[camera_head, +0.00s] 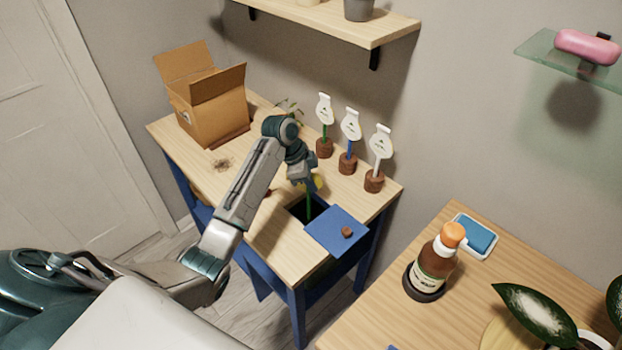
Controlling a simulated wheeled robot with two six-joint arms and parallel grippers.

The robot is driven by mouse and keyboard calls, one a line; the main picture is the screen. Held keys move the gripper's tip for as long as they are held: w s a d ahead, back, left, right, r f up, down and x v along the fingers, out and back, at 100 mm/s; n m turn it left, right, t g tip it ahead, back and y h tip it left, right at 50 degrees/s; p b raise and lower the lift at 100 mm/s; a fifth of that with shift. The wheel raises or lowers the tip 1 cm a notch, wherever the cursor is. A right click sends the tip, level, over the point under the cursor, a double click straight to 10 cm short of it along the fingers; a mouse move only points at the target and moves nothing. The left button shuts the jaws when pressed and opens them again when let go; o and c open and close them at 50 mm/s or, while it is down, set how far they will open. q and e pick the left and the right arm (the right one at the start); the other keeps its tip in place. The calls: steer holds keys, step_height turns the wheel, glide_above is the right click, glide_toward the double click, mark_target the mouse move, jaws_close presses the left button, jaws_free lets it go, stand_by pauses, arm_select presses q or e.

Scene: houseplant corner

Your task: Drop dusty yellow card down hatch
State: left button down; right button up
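The yellow card (319,182) shows only in part beside my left gripper (309,184), which hides the rest. A thin green stem (308,204) runs down below it toward the dark hatch opening (297,209) in the wooden table. My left gripper is over the opening and appears shut on the card; its fingertips are small and partly hidden. The blue hatch lid (327,239) with a brown knob lies beside the opening on its right. Any dust on the card is too small to tell. My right gripper is out of view.
Three white tags on stakes stand in brown holders (347,163) along the table's back edge. An open cardboard box (212,112) stands at the back left, a small plant (291,108) near it. A brown bottle (437,263) and blue pad (475,235) are on the right table.

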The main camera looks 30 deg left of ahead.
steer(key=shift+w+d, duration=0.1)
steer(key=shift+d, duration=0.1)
arm_select(q)
steer(key=c, duration=1.6)
jaws_free()
steer(key=shift+o, duration=0.2)
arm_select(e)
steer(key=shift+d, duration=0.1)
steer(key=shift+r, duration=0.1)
